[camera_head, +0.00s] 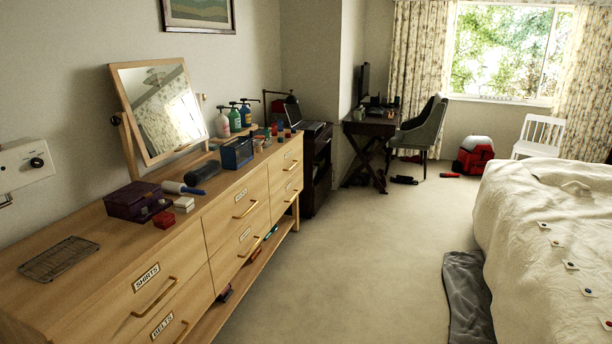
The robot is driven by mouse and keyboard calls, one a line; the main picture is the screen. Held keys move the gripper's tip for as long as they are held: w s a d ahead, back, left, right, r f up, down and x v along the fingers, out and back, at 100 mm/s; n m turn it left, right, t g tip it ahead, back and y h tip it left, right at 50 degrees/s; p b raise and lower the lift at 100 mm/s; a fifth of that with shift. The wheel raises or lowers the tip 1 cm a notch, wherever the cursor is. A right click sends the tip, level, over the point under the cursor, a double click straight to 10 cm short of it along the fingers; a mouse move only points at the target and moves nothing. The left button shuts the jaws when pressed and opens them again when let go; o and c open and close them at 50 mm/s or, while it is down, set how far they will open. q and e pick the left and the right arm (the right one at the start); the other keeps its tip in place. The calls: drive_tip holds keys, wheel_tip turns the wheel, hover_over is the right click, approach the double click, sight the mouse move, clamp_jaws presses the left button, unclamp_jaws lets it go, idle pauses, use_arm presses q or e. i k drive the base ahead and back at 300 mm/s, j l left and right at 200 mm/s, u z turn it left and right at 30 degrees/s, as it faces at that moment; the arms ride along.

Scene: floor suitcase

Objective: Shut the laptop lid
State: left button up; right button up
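A dark laptop stands open on a black cabinet (317,160) beyond the far end of the long wooden dresser. Its raised lid (293,111) is at the left and its base (312,127) extends to the right. It looks small and far off, so the exact lid angle is hard to tell. Neither of my grippers is in view.
The wooden dresser (110,262) runs along the left wall, with a tilted mirror (160,110). A bed (540,240) fills the right, with a grey cloth (464,290) beside it. Carpet (360,250) between is clear. A desk (370,128) and chair (420,130) stand farther back.

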sight(293, 112)
drive_tip(key=i+l+z, duration=0.25)
drive_tip(key=i, duration=0.75)
drive_tip(key=i+l+z, duration=0.15)
drive_tip(key=i+z, duration=0.15)
drive_tip(key=i, duration=0.65)
drive_tip(key=i+u, duration=0.2)
drive_tip(key=i, duration=0.3)
drive_tip(key=i+u, duration=0.15)
drive_tip(key=i, duration=0.35)
drive_tip(key=i+l+u, duration=0.2)
drive_tip(key=i, duration=0.3)
drive_tip(key=i+l+u, duration=0.15)
drive_tip(key=i, duration=0.35)
